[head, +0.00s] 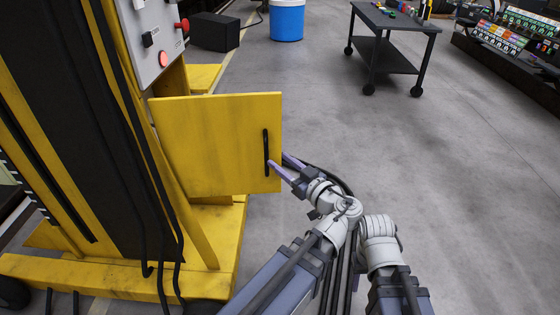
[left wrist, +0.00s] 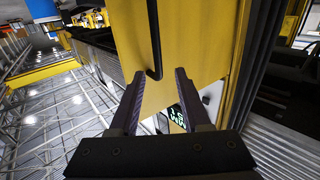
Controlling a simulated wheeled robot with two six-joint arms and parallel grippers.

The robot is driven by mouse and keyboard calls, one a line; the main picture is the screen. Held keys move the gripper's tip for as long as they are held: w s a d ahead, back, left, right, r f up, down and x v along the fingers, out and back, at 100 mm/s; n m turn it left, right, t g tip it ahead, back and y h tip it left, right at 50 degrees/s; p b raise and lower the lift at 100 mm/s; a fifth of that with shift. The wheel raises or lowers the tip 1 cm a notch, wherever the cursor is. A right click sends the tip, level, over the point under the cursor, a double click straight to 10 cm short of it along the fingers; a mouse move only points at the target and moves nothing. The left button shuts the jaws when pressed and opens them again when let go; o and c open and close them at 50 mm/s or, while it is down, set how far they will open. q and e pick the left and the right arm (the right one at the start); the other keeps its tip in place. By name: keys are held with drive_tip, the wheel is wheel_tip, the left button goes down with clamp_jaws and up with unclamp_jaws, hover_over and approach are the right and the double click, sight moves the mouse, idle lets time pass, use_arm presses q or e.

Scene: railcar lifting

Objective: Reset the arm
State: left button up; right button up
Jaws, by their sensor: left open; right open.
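A yellow panel door (head: 215,140) with a black vertical bar handle (head: 266,152) stands out from the yellow lifting column in the head view. My left gripper (head: 277,161) is open beside the handle, at the door's right edge. In the left wrist view, the open fingers (left wrist: 156,74) point toward the yellow door (left wrist: 190,40), and the black handle (left wrist: 153,40) ends between the fingertips. Whether the fingers touch the handle is unclear. My right arm's white joint shows at the lower right of the head view, but its gripper is not visible.
A grey control box (head: 152,35) with red buttons is on the column above the door. A black box (head: 215,31) and a blue bin (head: 287,20) stand behind. A dark cart (head: 385,50) stands at the back right. The floor (head: 450,180) to the right is clear.

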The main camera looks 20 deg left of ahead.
use_arm(q)
drive_tip(key=s+a+f+m+g+h, duration=0.1)
drive_tip(key=s+f+m+g+h, duration=0.3)
drive_tip(key=f, duration=0.5)
drive_tip(key=s+a+f+m+g+h, duration=0.1)
drive_tip(key=f+m+g+h, duration=0.3)
drive_tip(key=f, duration=0.5)
drive_tip(key=s+d+f+m+g+h, duration=0.1)
drive_tip(key=s+d+f+m+h, duration=0.2)
drive_tip(key=d, duration=0.6)
drive_tip(key=s+d+f+m+h, duration=0.1)
drive_tip(key=s+d+m+h, duration=0.2)
drive_tip(key=s+d+m, duration=0.45)
wheel_tip(320, 180, up, 28)
drive_tip(key=w+d+n+p, duration=0.1)
drive_tip(key=n+p, duration=0.1)
drive_tip(key=p, duration=2.5)
drive_tip(key=shift+w+d+f+n, duration=0.2)
drive_tip(key=shift+w+d+n, duration=0.1)
drive_tip(key=shift+w+n, duration=0.05)
